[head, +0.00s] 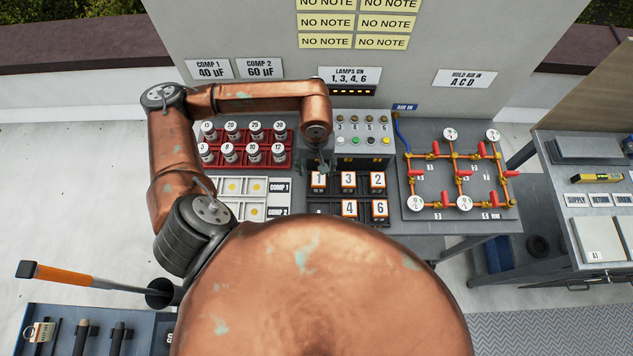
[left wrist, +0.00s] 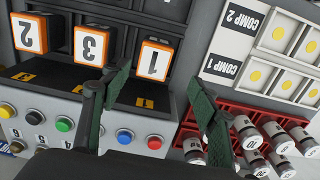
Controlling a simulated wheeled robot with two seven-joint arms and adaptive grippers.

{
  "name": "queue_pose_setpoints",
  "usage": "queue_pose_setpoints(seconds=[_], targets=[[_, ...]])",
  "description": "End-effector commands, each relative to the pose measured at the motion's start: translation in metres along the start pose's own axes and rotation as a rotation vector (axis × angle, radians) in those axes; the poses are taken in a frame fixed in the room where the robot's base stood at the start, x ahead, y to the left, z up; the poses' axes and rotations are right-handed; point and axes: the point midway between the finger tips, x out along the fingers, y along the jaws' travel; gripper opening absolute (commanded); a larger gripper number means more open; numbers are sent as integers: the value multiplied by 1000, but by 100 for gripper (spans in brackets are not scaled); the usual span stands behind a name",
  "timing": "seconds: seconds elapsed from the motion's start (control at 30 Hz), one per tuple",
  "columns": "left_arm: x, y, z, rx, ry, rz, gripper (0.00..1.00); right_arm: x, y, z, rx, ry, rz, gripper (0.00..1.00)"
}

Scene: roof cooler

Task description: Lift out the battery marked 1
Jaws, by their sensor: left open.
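The battery marked 1 (head: 318,181) stands in the back left slot of a dark rack (head: 334,192), a black block with an orange-edged white label. In the left wrist view the same battery (left wrist: 155,60) shows upside down, beyond the fingertips. My left gripper (head: 322,168) is just behind and above it in the head view, pointing down. In the left wrist view its two green-padded fingers (left wrist: 158,92) are apart, with nothing between them. The fingers appear clear of the battery. My right gripper is in neither view.
Batteries marked 3 (head: 348,181) and 2 (head: 377,181) stand to its right; 4 and 6 are in front. A button panel (head: 364,142) is behind. A red rack of canisters (head: 243,146) and a COMP tray (head: 240,197) are at left, gauge piping (head: 455,170) at right.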

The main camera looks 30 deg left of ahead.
Motion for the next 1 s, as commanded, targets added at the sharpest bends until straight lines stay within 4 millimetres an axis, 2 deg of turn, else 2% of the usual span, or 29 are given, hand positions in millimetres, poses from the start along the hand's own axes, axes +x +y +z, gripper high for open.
queue_pose_setpoints(seconds=[0.53, 0.83, 1.0], targets=[[65, 9, 2, -4, -5, 1, 55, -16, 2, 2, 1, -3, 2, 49], [70, 9, 2, -3, -4, 3, 55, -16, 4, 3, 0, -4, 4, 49], [70, 9, 2, -4, -3, 3, 43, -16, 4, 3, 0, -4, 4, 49]])
